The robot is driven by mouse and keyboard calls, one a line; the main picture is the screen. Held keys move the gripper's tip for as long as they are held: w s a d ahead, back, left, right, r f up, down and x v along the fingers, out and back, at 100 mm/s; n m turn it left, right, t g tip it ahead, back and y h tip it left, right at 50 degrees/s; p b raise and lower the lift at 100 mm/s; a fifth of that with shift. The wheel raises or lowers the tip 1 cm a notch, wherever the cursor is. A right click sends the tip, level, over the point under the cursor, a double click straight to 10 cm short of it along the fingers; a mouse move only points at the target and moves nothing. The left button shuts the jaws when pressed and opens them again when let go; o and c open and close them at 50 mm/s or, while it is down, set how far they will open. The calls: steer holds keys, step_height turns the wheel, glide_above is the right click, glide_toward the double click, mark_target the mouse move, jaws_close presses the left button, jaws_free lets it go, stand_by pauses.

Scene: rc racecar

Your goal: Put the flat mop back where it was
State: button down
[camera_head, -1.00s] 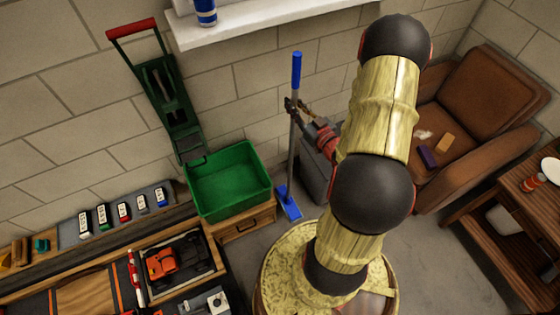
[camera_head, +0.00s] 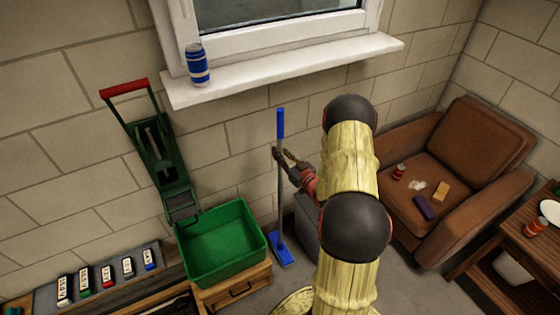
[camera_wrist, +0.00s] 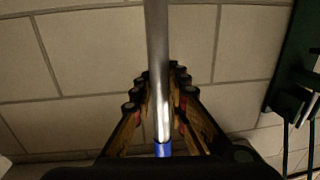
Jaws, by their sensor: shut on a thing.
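The flat mop (camera_head: 280,187) stands upright near the wall, with a blue grip at the top, a grey pole and a flat blue head (camera_head: 282,252) low by the floor. My gripper (camera_head: 284,155) is shut on the upper part of the pole, below the blue grip. In the wrist view, the metal pole (camera_wrist: 158,60) runs between the fingers of my gripper (camera_wrist: 160,95), with a blue part (camera_wrist: 163,149) at the bottom. I cannot tell whether the mop head touches the floor.
A green bin (camera_head: 222,245) on a wooden drawer unit (camera_head: 240,284) stands left of the mop. A green hand truck (camera_head: 160,150) leans on the wall. A dark grey box (camera_head: 307,225) is right of the mop head. A brown armchair (camera_head: 480,150) stands farther right.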

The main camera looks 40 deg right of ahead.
steer(key=f, duration=0.1)
steer(key=f+b, duration=0.1)
steer(key=f, duration=0.1)
steer(key=shift+w+d+f, duration=0.25)
steer(key=shift+w+f, duration=0.1)
steer(key=shift+f, duration=0.1)
steer(key=c, duration=2.2)
jaws_free()
steer(key=shift+f+b, duration=0.15)
steer(key=shift+b, duration=0.15)
steer(key=o, duration=0.5)
steer(key=shift+c, duration=0.2)
